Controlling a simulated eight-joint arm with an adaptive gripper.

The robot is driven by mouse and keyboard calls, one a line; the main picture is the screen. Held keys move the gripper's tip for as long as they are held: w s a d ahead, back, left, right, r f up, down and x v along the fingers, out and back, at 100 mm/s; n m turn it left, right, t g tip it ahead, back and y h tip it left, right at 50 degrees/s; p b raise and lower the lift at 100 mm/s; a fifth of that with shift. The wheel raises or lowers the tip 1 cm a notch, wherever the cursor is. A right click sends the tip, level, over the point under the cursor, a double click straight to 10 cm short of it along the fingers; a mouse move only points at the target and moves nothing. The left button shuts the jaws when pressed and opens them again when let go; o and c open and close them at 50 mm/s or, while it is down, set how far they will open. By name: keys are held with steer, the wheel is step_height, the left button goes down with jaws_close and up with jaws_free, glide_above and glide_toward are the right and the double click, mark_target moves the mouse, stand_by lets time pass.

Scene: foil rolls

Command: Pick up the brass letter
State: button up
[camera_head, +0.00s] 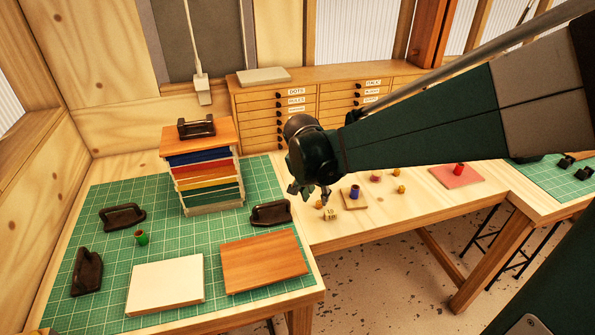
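A small brass-coloured block (331,214) with a dark mark on its face sits on the wooden bench, and it looks like the brass letter; the mark is too small to read. My gripper (309,192) points down above the bench, a little up and left of that block in the picture. Its fingertips look spread apart, with nothing seen between them. A smaller brass-coloured piece (319,204) lies close by, just below my gripper in the picture.
A blue roll (354,192) stands on a wooden square right of the block. More brass-coloured pieces (401,189) and a red roll (375,178) lie farther right. A pink pad (478,177) holds another red roll. A dark-handled tool (271,213) and stacked boards (207,180) stand left.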

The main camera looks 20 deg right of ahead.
mark_target(319, 201)
steer(key=w+d+f+m+g+h+p, duration=0.1)
steer(key=w+f+m+p, duration=0.3)
steer(key=w+m+p, duration=0.1)
steer(key=w+p, duration=0.1)
steer(key=w, duration=0.1)
steer(key=shift+w+d+g+h+p, duration=0.25)
steer(key=shift+w+g+h+p, duration=0.05)
steer(key=shift+w, duration=0.05)
steer(key=shift+f, duration=0.15)
stand_by(0.3)
steer(key=shift+x, duration=1.2)
steer(key=shift+s+x, duration=0.15)
steer(key=shift+x, duration=1.15)
steer(key=shift+s+x, duration=0.1)
steer(key=shift+x, duration=1.15)
steer(key=shift+a+f, duration=0.1)
steer(key=shift+c, duration=0.2)
jaws_close()
